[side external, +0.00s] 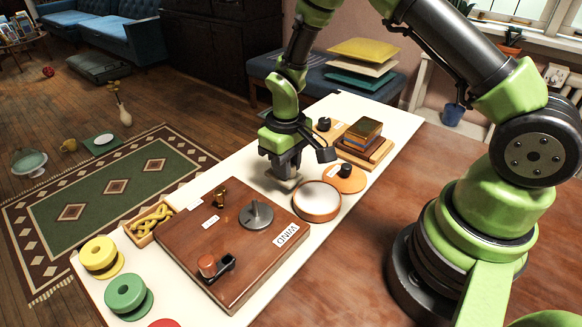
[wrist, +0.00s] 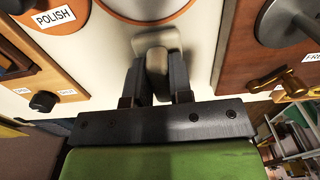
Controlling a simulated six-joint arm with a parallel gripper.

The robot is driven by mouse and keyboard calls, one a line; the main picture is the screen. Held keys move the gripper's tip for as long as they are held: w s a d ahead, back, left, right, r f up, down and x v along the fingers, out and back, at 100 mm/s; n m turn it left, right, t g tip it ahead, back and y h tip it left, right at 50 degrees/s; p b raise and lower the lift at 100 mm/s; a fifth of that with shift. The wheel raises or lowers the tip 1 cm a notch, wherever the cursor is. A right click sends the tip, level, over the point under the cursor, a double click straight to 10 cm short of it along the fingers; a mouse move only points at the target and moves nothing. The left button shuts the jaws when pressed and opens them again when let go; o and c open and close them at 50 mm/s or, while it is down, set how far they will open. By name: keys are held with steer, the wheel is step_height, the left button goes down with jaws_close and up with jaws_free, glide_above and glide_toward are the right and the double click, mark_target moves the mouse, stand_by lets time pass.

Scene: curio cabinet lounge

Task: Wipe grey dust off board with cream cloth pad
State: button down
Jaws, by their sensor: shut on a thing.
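My gripper (side external: 284,168) points down over the white tabletop and is shut on the cream cloth pad (side external: 287,183). In the wrist view the fingers (wrist: 158,80) grip the pad's upright middle part, and the wider pad (wrist: 158,40) shows beyond them. The pad is low at the tabletop; I cannot tell whether it touches. A round pale board with an orange rim (side external: 316,216) lies just right of and nearer than the pad, apart from it. Its rim also shows at the top of the wrist view (wrist: 140,20). I cannot make out grey dust on its face.
A brown wooden board (side external: 185,235) with a grey disc (side external: 258,220) and other fittings lies left of the pad. An orange disc with a black knob (side external: 345,171) and stacked blocks (side external: 360,140) stand to the right. The white strip around the pad is free.

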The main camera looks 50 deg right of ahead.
steer(key=shift+r, duration=3.05)
